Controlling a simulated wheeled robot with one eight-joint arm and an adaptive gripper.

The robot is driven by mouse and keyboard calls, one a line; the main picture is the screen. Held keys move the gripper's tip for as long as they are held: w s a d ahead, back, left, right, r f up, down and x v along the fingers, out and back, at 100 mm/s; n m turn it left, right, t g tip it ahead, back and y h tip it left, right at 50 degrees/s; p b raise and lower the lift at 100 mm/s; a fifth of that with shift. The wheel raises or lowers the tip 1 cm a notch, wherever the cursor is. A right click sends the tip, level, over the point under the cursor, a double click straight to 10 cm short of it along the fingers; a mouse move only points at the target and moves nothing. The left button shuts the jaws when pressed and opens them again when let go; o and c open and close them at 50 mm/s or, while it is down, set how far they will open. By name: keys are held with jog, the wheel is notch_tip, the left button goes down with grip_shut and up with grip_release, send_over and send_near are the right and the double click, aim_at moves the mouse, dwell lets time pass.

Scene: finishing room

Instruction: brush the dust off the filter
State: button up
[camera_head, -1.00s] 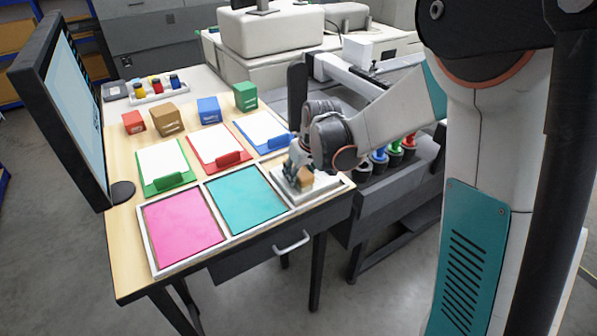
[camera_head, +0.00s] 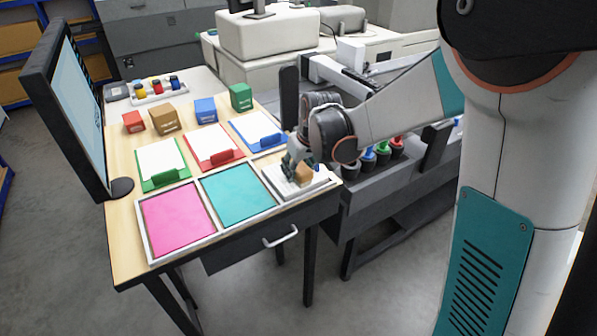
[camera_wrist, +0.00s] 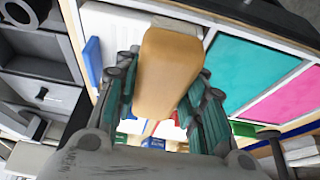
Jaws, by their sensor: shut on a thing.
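My gripper (camera_head: 300,160) is shut on a tan block-shaped tool, likely the brush (camera_head: 304,174). The tool fills the middle of the wrist view (camera_wrist: 168,70) between the finger pads. The gripper is low over a white panel (camera_head: 283,186) in a pale frame at the table's right end, likely the filter. The panel shows partly at the upper left of the wrist view (camera_wrist: 107,28). The tool's lower end looks close to the panel; I cannot tell whether it touches. No dust can be made out at this size.
A teal panel (camera_head: 237,195) and a pink panel (camera_head: 178,221) lie left of the white one. Behind are green, red and blue clipboards (camera_head: 258,130), then several small boxes (camera_head: 205,110). A monitor (camera_head: 75,100) stands at the left edge. Several dark cups (camera_head: 383,158) sit at the right.

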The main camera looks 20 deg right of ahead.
jog(key=shift+r+p, duration=1)
jog(key=shift+r, duration=0.85)
jog(key=shift+f, duration=0.15)
